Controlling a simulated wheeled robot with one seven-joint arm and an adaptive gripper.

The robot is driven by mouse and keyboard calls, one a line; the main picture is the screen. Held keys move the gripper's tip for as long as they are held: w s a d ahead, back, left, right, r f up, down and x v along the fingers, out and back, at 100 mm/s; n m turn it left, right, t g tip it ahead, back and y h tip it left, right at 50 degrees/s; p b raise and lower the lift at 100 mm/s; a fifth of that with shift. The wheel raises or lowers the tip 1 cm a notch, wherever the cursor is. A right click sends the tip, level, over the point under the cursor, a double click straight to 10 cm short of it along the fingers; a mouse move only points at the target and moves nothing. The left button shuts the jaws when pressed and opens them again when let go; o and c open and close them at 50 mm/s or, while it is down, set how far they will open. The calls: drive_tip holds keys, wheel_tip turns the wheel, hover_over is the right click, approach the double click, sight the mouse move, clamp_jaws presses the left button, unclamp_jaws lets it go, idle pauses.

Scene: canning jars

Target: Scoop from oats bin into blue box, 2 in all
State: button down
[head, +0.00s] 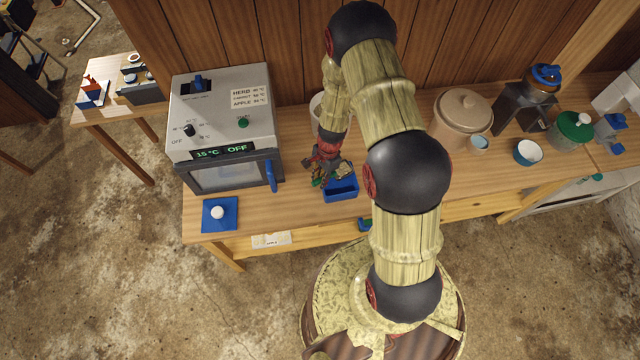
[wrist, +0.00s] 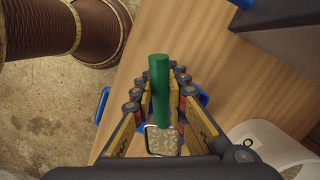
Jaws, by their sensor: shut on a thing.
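My gripper (wrist: 161,78) is shut on the green handle of a scoop (wrist: 159,88). The scoop's metal-rimmed bowl (wrist: 163,141) shows a pale, grainy fill that looks like oats. In the head view my gripper (head: 323,163) is just above and behind the blue box (head: 342,190), which sits near the table's front edge. In the wrist view the blue box (wrist: 203,98) is mostly hidden behind the fingers and scoop. A white bin (wrist: 245,131) marked with an "O" and holding pale grain stands at lower right; my arm partly hides a pale bin (head: 316,106) in the head view.
A grey dryer (head: 221,130) with a blue door handle stands left of the box. A blue plate with a white knob (head: 218,213) lies before it. A lidded beige crock (head: 462,115), dark grinder (head: 525,103), blue cup (head: 527,152) and green-lidded pot (head: 571,131) stand right.

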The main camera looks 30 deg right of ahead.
drive_tip(key=shift+s+d+r+t+y+b, duration=0.1)
drive_tip(key=shift+s+d+t+y+b, duration=0.2)
drive_tip(key=shift+b, duration=1.95)
drive_tip(key=shift+d+r+t+y+b, duration=0.1)
drive_tip(key=shift+t+y+b, duration=0.25)
drive_tip(key=shift+b, duration=1.9)
drive_tip(key=b, duration=0.3)
drive_tip(key=shift+s+d+r+t+y, duration=0.15)
drive_tip(key=shift+r+t+y, duration=0.1)
drive_tip(key=shift+y, duration=0.1)
drive_tip(key=s+d+r+t+y+b, duration=0.1)
drive_tip(key=s+d+t+y+b, duration=0.5)
drive_tip(key=b, duration=1.2)
drive_tip(key=w+a+g+h+p, duration=0.2)
drive_tip(key=p, duration=0.5)
drive_tip(key=w+a+g+h+p, duration=0.2)
drive_tip(key=p, duration=0.5)
drive_tip(key=w+a+g+h+p, duration=0.2)
drive_tip(key=p, duration=0.6)
drive_tip(key=shift+w+a+f+g+h, duration=0.15)
drive_tip(key=shift+a+f+g+h, duration=0.15)
drive_tip(key=shift+f, duration=0.05)
drive_tip(key=shift+p, duration=0.45)
drive_tip(key=h+p, duration=0.1)
drive_tip(key=p, duration=0.5)
drive_tip(key=f+g+p, duration=0.1)
drive_tip(key=p, duration=0.4)
drive_tip(key=shift+w+a+g+h+p, duration=0.3)
drive_tip(key=shift+a+h+p, duration=0.1)
